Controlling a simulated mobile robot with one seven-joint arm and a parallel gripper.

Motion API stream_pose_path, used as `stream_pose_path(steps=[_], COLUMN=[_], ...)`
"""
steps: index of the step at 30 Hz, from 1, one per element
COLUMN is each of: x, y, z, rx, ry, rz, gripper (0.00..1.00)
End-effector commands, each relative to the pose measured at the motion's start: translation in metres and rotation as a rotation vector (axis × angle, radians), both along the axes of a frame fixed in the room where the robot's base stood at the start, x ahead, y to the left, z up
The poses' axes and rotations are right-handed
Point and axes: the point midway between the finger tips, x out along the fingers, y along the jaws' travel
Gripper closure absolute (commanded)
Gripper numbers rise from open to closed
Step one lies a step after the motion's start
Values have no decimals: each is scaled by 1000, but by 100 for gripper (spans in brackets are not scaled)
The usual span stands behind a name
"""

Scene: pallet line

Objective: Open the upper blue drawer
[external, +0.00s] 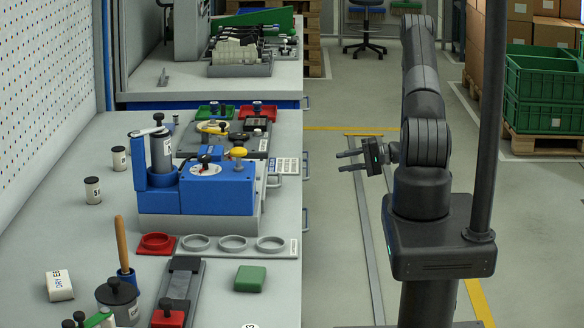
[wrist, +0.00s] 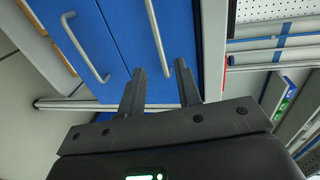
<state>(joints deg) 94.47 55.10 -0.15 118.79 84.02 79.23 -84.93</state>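The blue drawer fronts show in the wrist view, turned sideways, with the bench top toward the right. The upper blue drawer (wrist: 185,30) carries a pale bar handle (wrist: 155,38). A second blue drawer (wrist: 112,75) beside it has its own handle (wrist: 84,48). Both look closed. My gripper (wrist: 160,66) is open and empty; the upper handle's near end appears between its fingertips, but contact cannot be told there. In the external view my gripper (external: 339,162) points left toward the bench, with a gap to its edge. The drawer fronts are hidden there; only handles (external: 306,166) stick out.
The grey bench top (external: 225,310) holds a blue fixture (external: 210,190), a row of rings (external: 232,243) and several small parts. The aisle floor beside the bench is clear. Green crates (external: 540,90) stand on a pallet at the right.

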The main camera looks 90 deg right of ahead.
Motion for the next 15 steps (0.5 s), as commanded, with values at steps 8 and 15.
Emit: stream_pose_path(steps=[8,15], x=[31,75], y=[2,2], z=[-10,-19], rx=[21,19], ry=[4,3], rz=[-6,-6], gripper=[69,69])
